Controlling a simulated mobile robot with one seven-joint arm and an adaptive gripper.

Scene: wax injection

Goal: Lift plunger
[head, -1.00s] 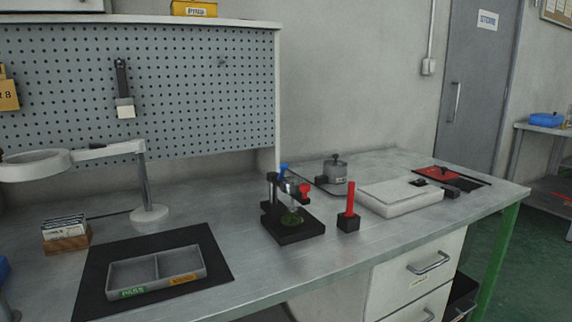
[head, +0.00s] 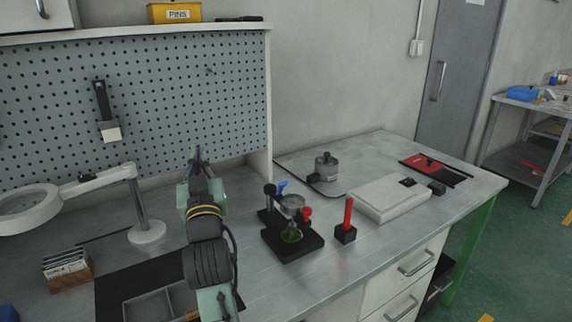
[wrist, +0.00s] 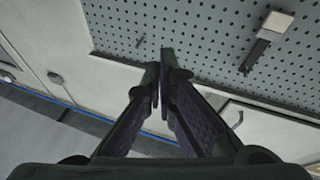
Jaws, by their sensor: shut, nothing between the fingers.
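A small black injection stand (head: 292,240) sits mid-bench with a clear round chamber (head: 291,205), a blue lever (head: 282,186), a red knob (head: 305,212) and something green low inside. To its right a red upright rod (head: 348,212) stands in a black block (head: 345,234). I cannot tell which part is the plunger. My gripper (head: 197,154) is raised left of the stand, in front of the pegboard and pointing up. In the wrist view my gripper (wrist: 161,72) has its fingers together and empty, apart from all bench objects.
A magnifier lamp (head: 30,203), a card holder (head: 68,274) and a divided tray (head: 150,308) lie left; my arm partly hides the tray. A grey pot (head: 326,168), a white slab (head: 388,199) and a red pad (head: 422,164) lie right. The bench front near the stand is clear.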

